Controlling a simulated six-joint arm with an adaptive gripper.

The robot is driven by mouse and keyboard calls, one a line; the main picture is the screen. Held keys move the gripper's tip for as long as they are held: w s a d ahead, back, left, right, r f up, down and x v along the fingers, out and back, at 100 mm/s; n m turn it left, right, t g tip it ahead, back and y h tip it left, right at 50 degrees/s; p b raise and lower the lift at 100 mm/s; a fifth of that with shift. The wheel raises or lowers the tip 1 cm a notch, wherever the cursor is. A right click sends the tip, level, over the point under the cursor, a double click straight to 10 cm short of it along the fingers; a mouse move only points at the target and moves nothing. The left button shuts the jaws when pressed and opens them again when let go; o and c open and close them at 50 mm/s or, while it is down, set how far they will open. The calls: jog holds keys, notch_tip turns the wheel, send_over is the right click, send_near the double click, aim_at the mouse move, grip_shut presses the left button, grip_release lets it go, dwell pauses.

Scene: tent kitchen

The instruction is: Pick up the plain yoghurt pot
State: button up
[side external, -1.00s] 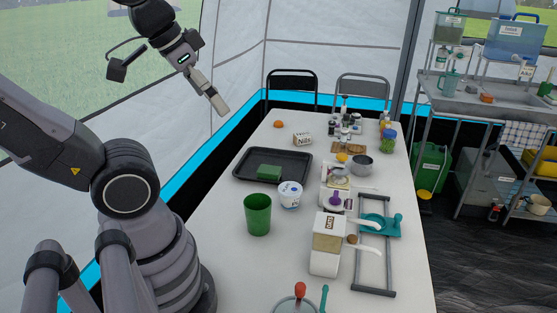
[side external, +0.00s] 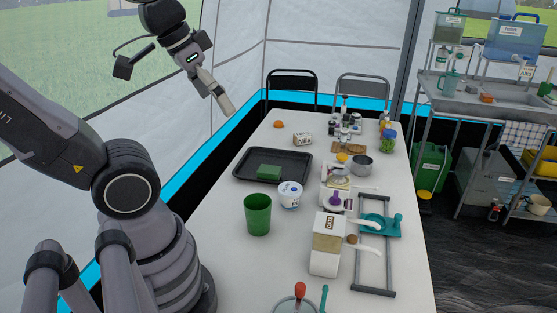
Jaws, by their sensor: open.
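The plain yoghurt pot (side external: 290,196) is a white tub with a pale lid and blue marking. It stands upright on the white table, just behind and right of a green cup and by the front right corner of a dark tray. My gripper (side external: 225,104) is in the air, up and left of the pot, well apart from it, over the table's far left side. It is open, and I see nothing in it. The pot is not covered by anything.
The green cup (side external: 257,214) stands close to the pot. The dark tray (side external: 246,178) holds a green block (side external: 269,172). A dispenser (side external: 326,246) and a grey rack (side external: 374,293) are to the right. Bare table lies left of the cup.

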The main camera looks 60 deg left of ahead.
jog(key=w+f+n+g+h, duration=0.5)
jog(key=w+f+n+h, duration=0.15)
jog(key=w, duration=0.25)
jog(key=n+t+h, duration=0.6)
jog(key=n+t, duration=0.4)
jog(key=n, duration=0.6)
send_over(290, 188)
jog(key=s+d, duration=0.1)
jog(key=s, duration=0.3)
notch_tip(290, 188, down, 20)
jog(key=a+f+n+t+y, duration=0.1)
jog(key=f+n+t, duration=0.1)
jog(key=f, duration=0.1)
jog(key=s+a+f+n+t+y, duration=0.1)
jog(key=a+f+n, duration=0.1)
jog(key=f, duration=0.1)
jog(key=s+a+f+n+t+y, duration=0.1)
jog(key=f+n+t, duration=0.1)
jog(key=f+n, duration=0.1)
jog(key=shift+s+a+f+t+y, duration=0.2)
jog(key=shift+a+f+t+y, duration=0.15)
jog(key=shift+f, duration=0.2)
jog(key=shift+w+d+f, duration=0.1)
jog(key=shift+w+d, duration=0.15)
jog(key=x, duration=0.6)
jog(key=shift+w+d, duration=0.15)
jog(key=shift+w, duration=0.2)
jog(key=c, duration=1.1)
